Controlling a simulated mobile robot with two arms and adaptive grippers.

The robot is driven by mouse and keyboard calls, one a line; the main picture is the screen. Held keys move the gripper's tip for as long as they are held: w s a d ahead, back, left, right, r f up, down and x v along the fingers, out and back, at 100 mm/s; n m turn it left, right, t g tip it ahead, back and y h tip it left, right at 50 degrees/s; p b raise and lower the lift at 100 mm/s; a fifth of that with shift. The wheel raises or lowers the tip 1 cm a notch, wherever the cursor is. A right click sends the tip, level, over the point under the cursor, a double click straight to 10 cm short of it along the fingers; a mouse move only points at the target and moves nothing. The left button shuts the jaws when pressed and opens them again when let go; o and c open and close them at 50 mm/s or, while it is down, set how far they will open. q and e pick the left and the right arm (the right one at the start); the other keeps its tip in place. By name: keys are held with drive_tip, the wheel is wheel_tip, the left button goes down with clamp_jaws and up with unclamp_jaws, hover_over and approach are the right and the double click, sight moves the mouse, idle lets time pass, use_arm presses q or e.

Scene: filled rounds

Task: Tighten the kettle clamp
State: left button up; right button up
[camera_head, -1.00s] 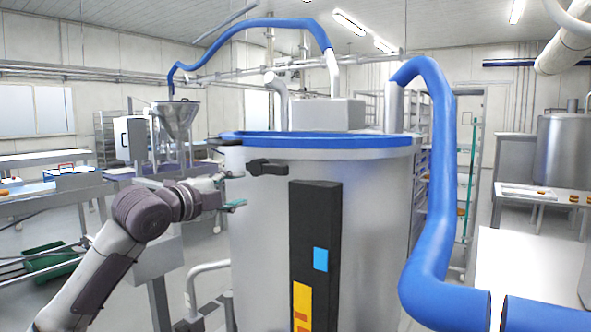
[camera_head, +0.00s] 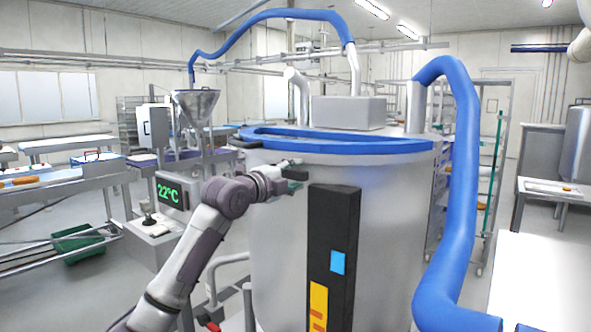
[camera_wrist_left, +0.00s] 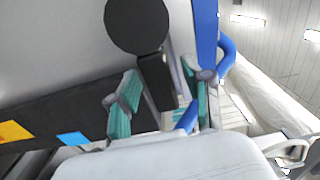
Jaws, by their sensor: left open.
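The kettle (camera_head: 400,215) is a large steel vessel with a blue rim. Its clamp shows as a small black piece (camera_head: 245,144) at the rim's left side. In the left wrist view the clamp has a round black knob (camera_wrist_left: 137,25) with a black lever (camera_wrist_left: 157,80) extending towards the space between the fingers. My left gripper (camera_head: 293,178) is open just below the rim, with teal finger pads (camera_wrist_left: 160,103) on either side of the lever's end. I cannot tell whether the pads touch it. My right gripper is out of view.
A black control panel (camera_head: 333,240) is on the kettle front, close right of my gripper. A thick blue hose (camera_head: 460,200) runs down the right. A 22°C display (camera_head: 170,192) stands behind my arm. A white table (camera_head: 548,270) is at right.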

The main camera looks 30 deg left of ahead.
use_arm(q)
drive_tip(key=shift+w+d, duration=0.1)
drive_tip(key=shift+w, duration=0.15)
clamp_jaws()
